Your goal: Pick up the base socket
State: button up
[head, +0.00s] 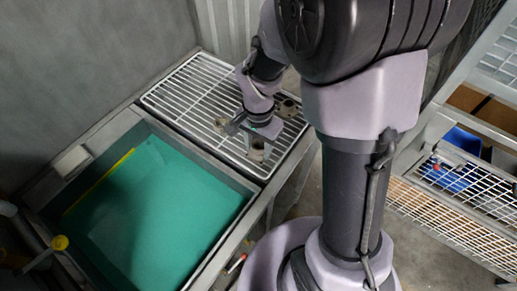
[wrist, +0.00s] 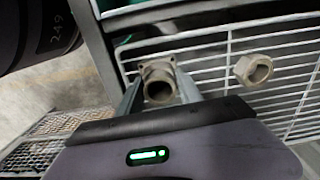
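The base socket appears to be the grey-brown metal part with a square flange and a round open bore (wrist: 160,84) in the wrist view. It stands on the white wire rack (wrist: 222,42). My gripper (wrist: 158,76) has one finger on each side of this part, with narrow gaps that look clear of it. In the head view my gripper (head: 246,127) is low over the near right part of the rack. A metal part (head: 257,150) shows just below it there, partly hidden by the gripper.
A hex-shaped ring (wrist: 253,69) lies on the rack to the right of the socket. A tank with a green floor (head: 160,210) adjoins the rack. Shelves with a blue bin (head: 455,146) stand at right.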

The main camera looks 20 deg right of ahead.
grip_shut()
jog(key=shift+r, duration=0.1)
